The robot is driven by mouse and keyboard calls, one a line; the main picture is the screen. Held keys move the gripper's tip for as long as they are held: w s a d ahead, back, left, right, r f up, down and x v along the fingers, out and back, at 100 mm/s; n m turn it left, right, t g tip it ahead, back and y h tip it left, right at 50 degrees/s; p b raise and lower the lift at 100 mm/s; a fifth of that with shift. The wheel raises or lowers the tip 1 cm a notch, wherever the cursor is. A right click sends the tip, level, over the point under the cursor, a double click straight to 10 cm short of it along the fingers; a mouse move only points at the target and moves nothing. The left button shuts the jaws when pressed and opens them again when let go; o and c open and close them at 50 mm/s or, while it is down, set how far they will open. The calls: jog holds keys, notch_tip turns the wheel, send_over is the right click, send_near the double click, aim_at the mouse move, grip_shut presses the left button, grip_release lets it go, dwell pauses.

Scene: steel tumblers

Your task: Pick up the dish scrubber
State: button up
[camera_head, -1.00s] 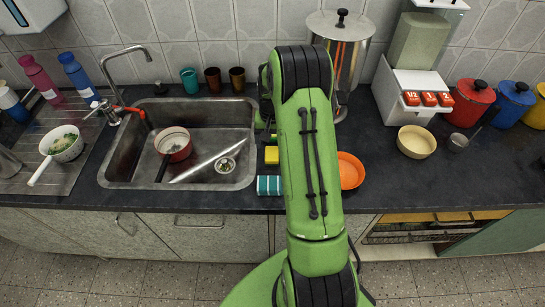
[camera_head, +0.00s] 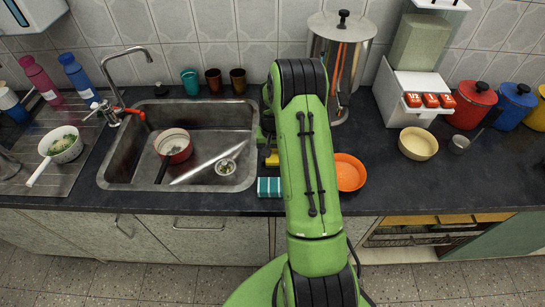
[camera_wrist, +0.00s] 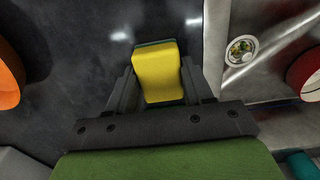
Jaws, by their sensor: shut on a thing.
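The dish scrubber is a yellow block with a dark green underside. In the wrist view the scrubber (camera_wrist: 158,75) sits between the two dark fingers of my gripper (camera_wrist: 158,88), which is shut on it. In the head view only a small yellow part of the scrubber (camera_head: 272,159) shows beside my green arm, to the right of the sink. My arm hides most of my gripper there. I cannot tell whether the scrubber is touching the counter.
The steel sink (camera_head: 120,165) with a red pan (camera_head: 175,146) lies to the left. A teal striped cloth (camera_head: 269,187) lies at the counter's front edge. An orange bowl (camera_head: 350,172) is right of my arm. A tall steel pot (camera_head: 325,75) stands behind.

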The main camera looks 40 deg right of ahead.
aim_at(273, 154)
notch_tip(273, 154, up, 10)
jog(key=shift+p, duration=0.8)
